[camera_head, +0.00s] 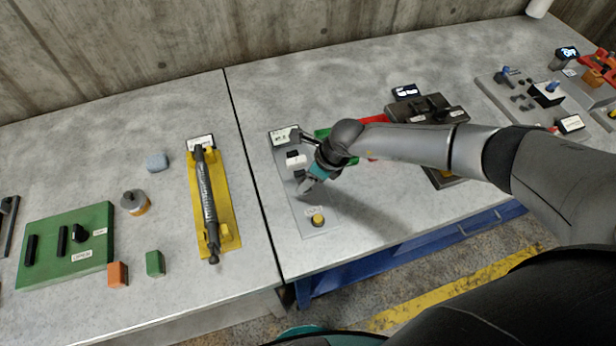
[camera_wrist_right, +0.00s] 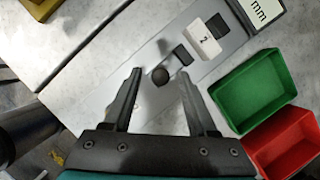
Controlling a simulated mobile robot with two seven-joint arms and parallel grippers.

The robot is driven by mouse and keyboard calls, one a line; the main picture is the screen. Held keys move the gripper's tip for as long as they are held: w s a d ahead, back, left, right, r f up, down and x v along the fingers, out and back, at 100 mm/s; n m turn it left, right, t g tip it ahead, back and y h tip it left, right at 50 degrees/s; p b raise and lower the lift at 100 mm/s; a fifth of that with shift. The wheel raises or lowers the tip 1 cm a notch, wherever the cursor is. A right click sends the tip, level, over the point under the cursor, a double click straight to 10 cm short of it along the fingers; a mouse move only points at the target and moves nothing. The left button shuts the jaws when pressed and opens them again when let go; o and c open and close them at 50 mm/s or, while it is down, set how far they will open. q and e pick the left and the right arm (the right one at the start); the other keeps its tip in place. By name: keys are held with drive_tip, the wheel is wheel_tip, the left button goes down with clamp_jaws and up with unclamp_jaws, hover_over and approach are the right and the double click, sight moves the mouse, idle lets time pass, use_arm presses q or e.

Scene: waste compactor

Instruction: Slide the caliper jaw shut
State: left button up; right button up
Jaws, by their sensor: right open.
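The caliper station is a light grey plate (camera_head: 313,226) on the right-hand table. My left gripper is not in view.
A green bin (camera_wrist_right: 252,92) and a red bin (camera_wrist_right: 290,143) stand close beside the plate. A dark fixture (camera_head: 425,108) is to the right. A yellow stand (camera_head: 227,205) with a dark cylinder is across the table gap.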

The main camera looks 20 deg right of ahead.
drive_tip(key=shift+c, duration=0.3)
clamp_jaws()
idle(0.3)
